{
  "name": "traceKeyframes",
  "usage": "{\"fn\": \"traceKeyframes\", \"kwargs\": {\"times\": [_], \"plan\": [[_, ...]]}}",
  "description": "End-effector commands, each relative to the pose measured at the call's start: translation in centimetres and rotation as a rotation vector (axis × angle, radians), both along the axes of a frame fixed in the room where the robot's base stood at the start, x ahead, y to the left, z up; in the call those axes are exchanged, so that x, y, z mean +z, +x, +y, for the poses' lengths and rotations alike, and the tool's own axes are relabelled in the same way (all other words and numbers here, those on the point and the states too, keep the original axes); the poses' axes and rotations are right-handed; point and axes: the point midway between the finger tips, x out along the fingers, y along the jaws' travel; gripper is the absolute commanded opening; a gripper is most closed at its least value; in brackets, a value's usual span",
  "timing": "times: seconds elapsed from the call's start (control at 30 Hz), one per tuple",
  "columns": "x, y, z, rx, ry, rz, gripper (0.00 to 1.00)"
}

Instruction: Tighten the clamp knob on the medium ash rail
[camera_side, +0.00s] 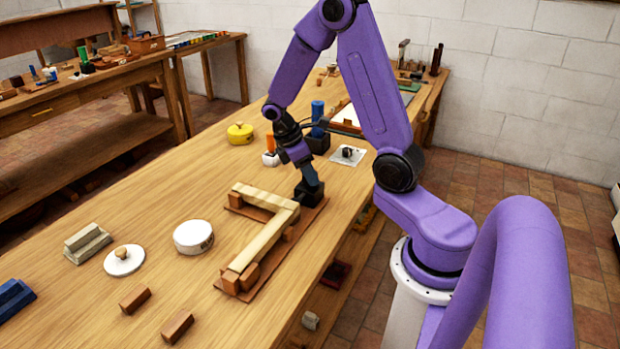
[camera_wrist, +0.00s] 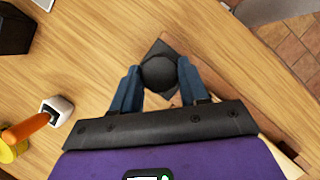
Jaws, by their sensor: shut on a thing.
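A dark clamp (camera_side: 310,196) with a round black knob (camera_wrist: 159,73) stands at the right corner of a wooden assembly. My gripper (camera_side: 307,177) points down over the clamp and its two blue fingers (camera_wrist: 158,82) are shut on the knob, one on each side. Two pale rails form a corner here: one (camera_side: 262,239) runs toward the front and the other (camera_side: 262,198) toward the back left. I cannot tell from the pictures which is the medium ash rail. The fingers and the knob hide part of the clamp.
Brown blocks (camera_side: 249,277) brace the rails on a thin brown board (camera_side: 290,247). A white round tin (camera_side: 193,236), a white lid (camera_side: 124,260) and loose brown blocks (camera_side: 177,326) lie left. A yellow tin (camera_side: 240,133) and a white cup (camera_side: 271,159) stand behind. Bare tabletop lies between.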

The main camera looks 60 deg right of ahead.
Motion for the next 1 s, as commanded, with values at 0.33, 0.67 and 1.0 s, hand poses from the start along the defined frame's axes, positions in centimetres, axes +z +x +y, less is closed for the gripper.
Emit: {"fn": "traceKeyframes", "kwargs": {"times": [0.33,0.67,1.0], "plan": [[0.07,0.32,-0.13,-0.208,-0.001,-0.007,0.29],[0.04,0.41,-0.29,-0.404,0.0,-0.008,0.29],[0.07,0.41,-0.32,-0.493,-0.001,-0.009,0.29]]}}
